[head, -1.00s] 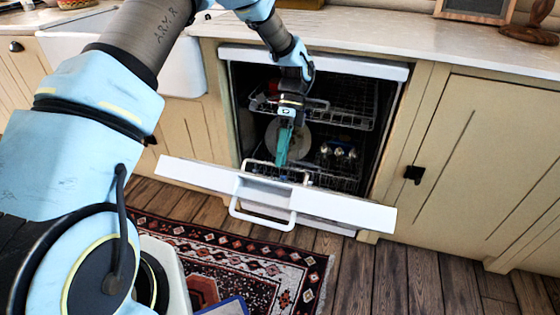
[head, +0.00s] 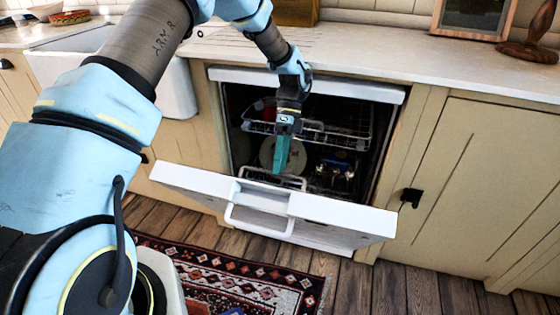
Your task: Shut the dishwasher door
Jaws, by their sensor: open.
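The dishwasher (head: 310,80) is built into the cream cabinets under the counter. Its white door (head: 345,217) is part open, tilted out toward me, with a white bar handle (head: 258,222) at its middle. My gripper (head: 282,168), with teal fingers, points down behind the door's top edge, in front of the racks. It appears empty. The gap between its fingers is hard to see from this angle. I cannot tell whether the fingertips touch the door's inner side.
The upper rack (head: 335,132) and a pale plate (head: 268,155) show inside the dishwasher. A white sink (head: 165,88) is at left, a cabinet with a black latch (head: 411,197) at right. A patterned rug (head: 240,275) lies on the wooden floor below the door.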

